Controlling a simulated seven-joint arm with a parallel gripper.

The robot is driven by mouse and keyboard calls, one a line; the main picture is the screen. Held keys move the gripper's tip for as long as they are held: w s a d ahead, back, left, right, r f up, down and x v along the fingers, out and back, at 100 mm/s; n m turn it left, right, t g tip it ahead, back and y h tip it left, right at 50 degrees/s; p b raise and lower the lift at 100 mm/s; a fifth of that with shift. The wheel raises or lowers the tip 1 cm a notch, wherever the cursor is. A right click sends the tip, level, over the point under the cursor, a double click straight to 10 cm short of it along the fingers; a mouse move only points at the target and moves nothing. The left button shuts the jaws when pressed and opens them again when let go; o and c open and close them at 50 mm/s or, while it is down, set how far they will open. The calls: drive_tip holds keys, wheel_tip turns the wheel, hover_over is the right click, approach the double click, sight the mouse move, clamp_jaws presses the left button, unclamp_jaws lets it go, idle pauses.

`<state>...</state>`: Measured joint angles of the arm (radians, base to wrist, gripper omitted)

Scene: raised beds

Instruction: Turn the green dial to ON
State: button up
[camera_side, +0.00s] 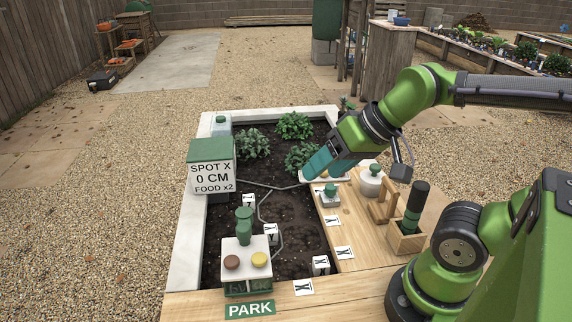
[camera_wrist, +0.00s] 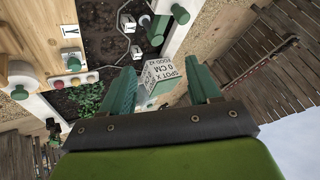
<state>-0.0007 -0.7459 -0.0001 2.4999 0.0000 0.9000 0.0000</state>
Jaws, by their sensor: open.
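A small green knob (camera_side: 330,189) on a pale base sits on the wooden board along the right edge of the bed. It looks like the green dial; its ON mark is too small to read. My gripper (camera_side: 317,165) is open and empty, its teal fingers above the bed's right edge, beyond the knob and apart from it. In the wrist view my gripper (camera_wrist: 162,74) has its two fingers spread with nothing between them.
A white jar (camera_side: 371,184) with a green lid, a wooden stand (camera_side: 384,207) and a dark-handled tool (camera_side: 415,205) in a holder stand right of the knob. A button unit (camera_side: 247,260) with green cylinders is in front.

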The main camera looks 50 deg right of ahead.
drive_tip(key=w+d+f+m+g, duration=0.1)
drive_tip(key=w+d+f+g, duration=0.1)
drive_tip(key=w+d, duration=0.15)
drive_tip(key=n+g+h, duration=0.2)
drive_tip(key=n+g, duration=0.3)
hover_over(331, 186)
drive_tip(key=shift+f, duration=1.45)
wheel_tip(331, 186, down, 16)
drive_tip(key=shift+d+r, duration=0.1)
drive_tip(key=shift+c, duration=0.2)
drive_tip(key=c, duration=1)
